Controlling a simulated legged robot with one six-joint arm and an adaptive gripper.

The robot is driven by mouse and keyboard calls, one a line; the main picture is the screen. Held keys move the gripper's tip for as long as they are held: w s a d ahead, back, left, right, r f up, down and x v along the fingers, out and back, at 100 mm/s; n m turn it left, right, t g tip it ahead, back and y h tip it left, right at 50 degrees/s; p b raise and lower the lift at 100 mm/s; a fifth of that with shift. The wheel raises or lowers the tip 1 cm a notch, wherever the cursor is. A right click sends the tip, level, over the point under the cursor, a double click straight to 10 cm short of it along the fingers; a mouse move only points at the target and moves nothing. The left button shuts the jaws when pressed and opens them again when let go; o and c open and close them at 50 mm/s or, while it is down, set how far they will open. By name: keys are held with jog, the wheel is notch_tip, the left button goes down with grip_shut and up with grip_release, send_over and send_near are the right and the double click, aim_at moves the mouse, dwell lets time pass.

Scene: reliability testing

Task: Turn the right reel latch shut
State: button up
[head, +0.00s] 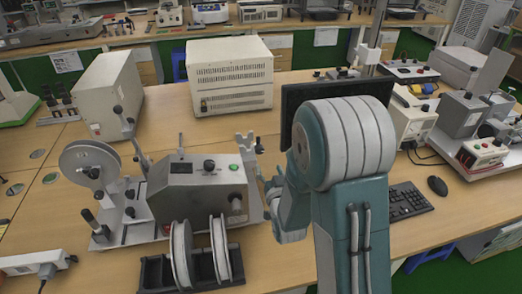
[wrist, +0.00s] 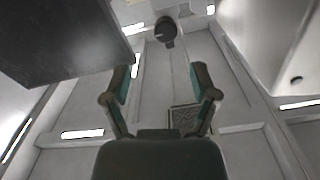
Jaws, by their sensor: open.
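A grey reel machine (head: 190,197) with a knob and a green button stands on the wooden bench, left of my arm. A pale reel (head: 88,165) is mounted at its left end. A light grey upright fitting (head: 246,148) and a small cylindrical hub (head: 236,202) are at its right end; I cannot tell for certain which part is the right reel latch. My gripper (head: 265,187) is close to this right end, partly hidden by my arm. In the wrist view my gripper (wrist: 160,82) has its two fingers spread with nothing between them. That view faces the ceiling and shows no latch.
Two reels stand in a black rack (head: 205,276) in front of the machine. A dark monitor (head: 290,108) is behind my arm and fills the wrist view's upper left (wrist: 60,40). A beige box (head: 230,76) stands behind. A keyboard (head: 408,200) and mouse (head: 437,186) lie right.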

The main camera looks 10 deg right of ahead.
aim_at(260, 152)
jog(key=w, duration=0.5)
jog(key=w+a, duration=0.1)
jog(key=w, duration=0.1)
jog(key=shift+w+a, duration=0.1)
jog(key=shift+w, duration=0.5)
jog(key=shift+w+d, duration=0.25)
jog(key=shift+d, duration=0.1)
jog(key=shift+a, duration=0.15)
grip_shut()
